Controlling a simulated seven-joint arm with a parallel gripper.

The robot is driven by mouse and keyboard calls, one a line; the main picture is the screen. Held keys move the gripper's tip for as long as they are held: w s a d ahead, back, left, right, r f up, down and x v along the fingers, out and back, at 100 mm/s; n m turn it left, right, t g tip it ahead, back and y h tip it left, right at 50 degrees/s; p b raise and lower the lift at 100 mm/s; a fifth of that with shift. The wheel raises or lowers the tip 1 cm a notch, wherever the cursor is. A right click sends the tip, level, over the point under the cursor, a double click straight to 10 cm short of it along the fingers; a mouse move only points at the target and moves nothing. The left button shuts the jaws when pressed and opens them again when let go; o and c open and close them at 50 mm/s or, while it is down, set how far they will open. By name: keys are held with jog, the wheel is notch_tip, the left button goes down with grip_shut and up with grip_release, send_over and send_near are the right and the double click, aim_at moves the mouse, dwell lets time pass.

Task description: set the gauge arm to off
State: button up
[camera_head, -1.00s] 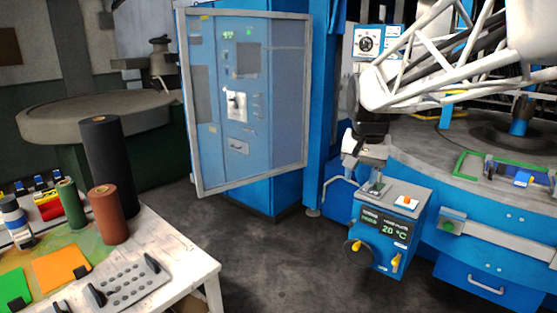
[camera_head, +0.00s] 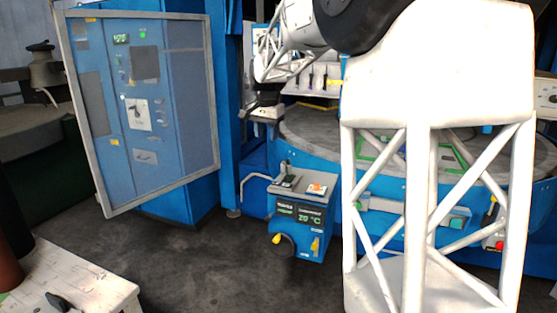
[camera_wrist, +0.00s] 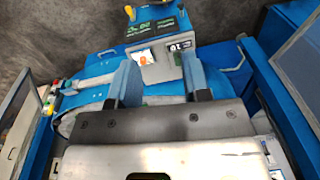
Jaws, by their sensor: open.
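I cannot tell for certain which part is the gauge arm. A blue control box (camera_head: 300,215) with a "20 °C" display stands below my gripper. Its front has a round black knob with a yellow grip (camera_head: 282,243) and a small yellow lever (camera_head: 315,244). Its top has an orange button (camera_head: 317,188). My gripper (camera_head: 265,115) is above and behind the box. In the wrist view my gripper (camera_wrist: 160,80) is open, with two blue fingers apart and nothing between them. The box (camera_wrist: 155,55) lies beyond the fingertips there.
A blue cabinet behind a framed panel (camera_head: 215,120) stands at left. A round grey machine table (camera_head: 320,135) is behind the box, partly hidden by my white arm. A white worktable (camera_head: 85,280) is at lower left. The dark floor (camera_head: 190,265) between is clear.

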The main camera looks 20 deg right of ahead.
jog(key=w+d+f+m, duration=0.25)
jog(key=w+d, duration=0.25)
jog(key=w, duration=0.3)
jog(key=w+d+f+m, duration=0.1)
jog(key=w+d+f, duration=0.4)
jog(key=w, duration=0.4)
jog(key=m+g, duration=0.1)
jog(key=m, duration=0.3)
send_over(288, 159)
jog(key=shift+n, duration=0.25)
jog(key=f, duration=0.7)
jog(key=shift+s+a+f, duration=0.1)
jog(key=shift+a+f, duration=0.1)
jog(key=shift+a, duration=0.05)
jog(key=shift+w+d+f, duration=0.25)
jog(key=shift+d+f, duration=0.05)
jog(key=shift+d, duration=0.05)
jog(key=shift+f, duration=3.95)
jog(key=shift+c, duration=0.2)
grip_shut()
